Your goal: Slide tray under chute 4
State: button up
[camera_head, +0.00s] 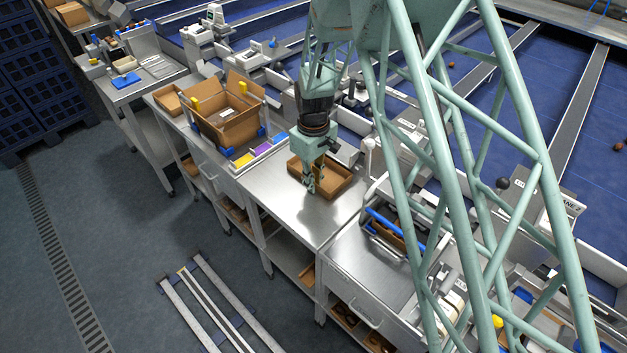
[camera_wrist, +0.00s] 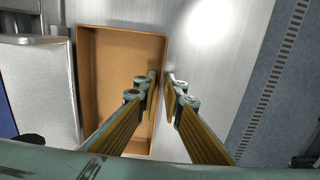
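A shallow brown cardboard tray (camera_head: 337,189) lies on a steel worktop (camera_head: 283,199) at the centre of the head view. It looks empty, and fills the left middle of the wrist view (camera_wrist: 113,65). My gripper (camera_head: 311,186) points down at the tray's near edge. In the wrist view its two fingertips (camera_wrist: 161,80) are a little apart, with the tray's right wall between them: one finger over the inside, the other outside. Contact with the wall cannot be made out. I cannot tell which chute is number 4; one sign beyond the tray seems to read lane 2.
A blue-handled thing (camera_head: 391,228) is to the right. Machines line the worktop's back edge. The worktop in front of the tray is bare.

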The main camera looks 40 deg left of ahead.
grip_shut()
jog(key=shift+w, duration=0.15)
jog(key=shift+w+d, duration=0.15)
jog(key=shift+w, duration=1.35)
jog(key=shift+c, duration=1.1)
grip_release()
jog(key=o, duration=0.5)
jog(key=shift+w, duration=0.1)
jog(key=shift+o, duration=0.3)
jog(key=shift+r, duration=0.1)
